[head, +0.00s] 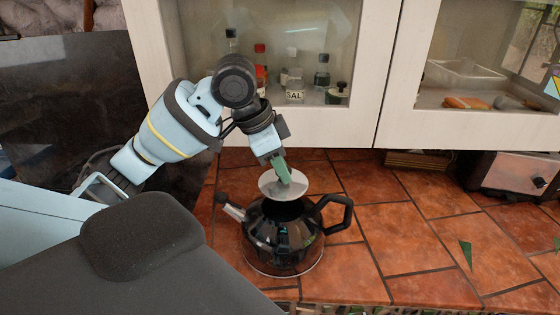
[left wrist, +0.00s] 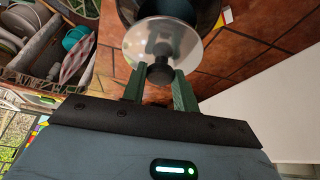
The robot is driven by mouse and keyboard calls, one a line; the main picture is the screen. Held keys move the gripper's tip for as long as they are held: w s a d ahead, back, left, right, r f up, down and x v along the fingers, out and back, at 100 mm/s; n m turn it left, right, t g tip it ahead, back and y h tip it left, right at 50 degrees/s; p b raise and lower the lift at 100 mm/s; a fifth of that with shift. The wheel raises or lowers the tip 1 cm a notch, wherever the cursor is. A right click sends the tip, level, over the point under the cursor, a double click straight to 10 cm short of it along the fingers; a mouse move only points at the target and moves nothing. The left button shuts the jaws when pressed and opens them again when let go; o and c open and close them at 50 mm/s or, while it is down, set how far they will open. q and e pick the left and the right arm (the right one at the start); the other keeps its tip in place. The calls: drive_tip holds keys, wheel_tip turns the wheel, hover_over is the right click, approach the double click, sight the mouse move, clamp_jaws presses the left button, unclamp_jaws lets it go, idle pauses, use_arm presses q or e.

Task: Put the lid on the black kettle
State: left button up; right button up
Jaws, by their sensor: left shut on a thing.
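The black kettle (head: 283,243) stands upright on the tiled counter, its spout to the left and its handle to the right. Its dark opening shows just below the lid. The lid (head: 270,190) is a light round disc, held tilted above the opening. My left gripper (head: 283,175) is shut on the lid's knob. In the left wrist view the lid (left wrist: 140,43) shows with its black knob (left wrist: 160,72) between the green fingers of my left gripper (left wrist: 160,80). Part of the kettle (left wrist: 190,12) shows behind it. My right gripper is not in view.
The counter (head: 400,245) is clear to the right of the kettle, apart from a small green shard (head: 466,254). White cabinets (head: 385,75) with glass doors hang behind. A toaster-like appliance (head: 510,174) stands at the far right.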

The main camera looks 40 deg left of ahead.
sight(276, 182)
use_arm(q)
drive_tip(key=shift+f, duration=2.8)
drive_tip(key=shift+a+f, duration=0.1)
drive_tip(key=shift+f, duration=0.4)
drive_tip(key=o, duration=1.6)
drive_tip(key=shift+c, duration=0.2)
drive_tip(key=shift+r, duration=3.5)
